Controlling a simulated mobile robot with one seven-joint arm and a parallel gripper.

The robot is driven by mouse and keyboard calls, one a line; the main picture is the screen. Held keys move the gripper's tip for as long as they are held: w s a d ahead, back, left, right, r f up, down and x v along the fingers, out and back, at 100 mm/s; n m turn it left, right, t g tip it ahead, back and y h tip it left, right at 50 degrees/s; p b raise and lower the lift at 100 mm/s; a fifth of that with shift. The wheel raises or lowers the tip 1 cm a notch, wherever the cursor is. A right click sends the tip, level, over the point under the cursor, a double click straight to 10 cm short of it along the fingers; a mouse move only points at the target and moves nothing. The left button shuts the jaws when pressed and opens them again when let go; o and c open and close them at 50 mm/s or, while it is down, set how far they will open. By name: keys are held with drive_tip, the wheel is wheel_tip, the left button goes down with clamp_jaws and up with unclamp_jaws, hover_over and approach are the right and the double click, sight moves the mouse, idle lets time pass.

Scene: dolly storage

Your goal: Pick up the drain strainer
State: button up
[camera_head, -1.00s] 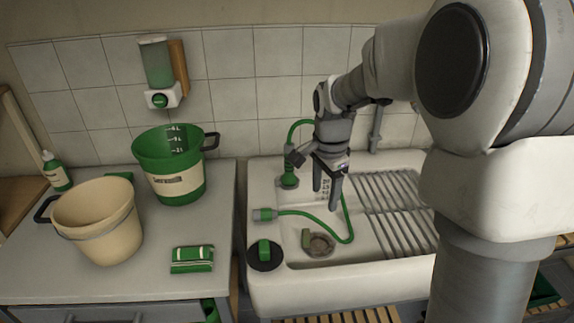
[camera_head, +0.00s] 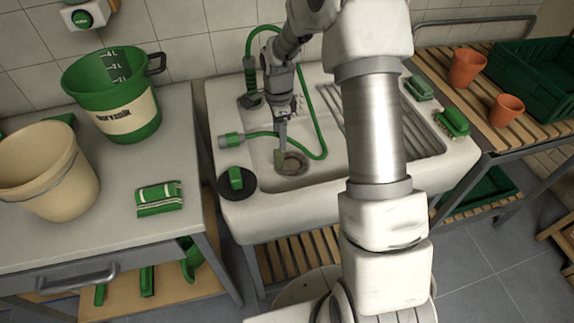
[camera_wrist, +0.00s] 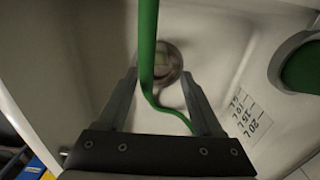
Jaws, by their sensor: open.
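The drain strainer (camera_head: 293,164) is a small round, brownish metal piece in the sink basin, with a green tab at its left. In the wrist view the round metal strainer (camera_wrist: 172,66) lies beyond the fingertips, partly hidden by a green hose. My gripper (camera_head: 282,142) points down just above and slightly left of the strainer in the head view. In the wrist view my gripper (camera_wrist: 160,76) is open and empty, its fingers on either side of the strainer's outline. Whether the fingertips touch anything is hard to tell.
The green hose (camera_head: 318,125) loops through the basin and passes between my fingers in the wrist view. A black disc with a green handle (camera_head: 236,180) sits on the sink's front-left rim. A green brush (camera_head: 453,121) lies on the right. Buckets stand on the left counter.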

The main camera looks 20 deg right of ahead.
sight(280, 155)
wheel_tip(280, 155, down, 9)
drive_tip(key=shift+r+b, duration=0.2)
drive_tip(key=shift+b, duration=0.25)
clamp_jaws()
idle(1.3)
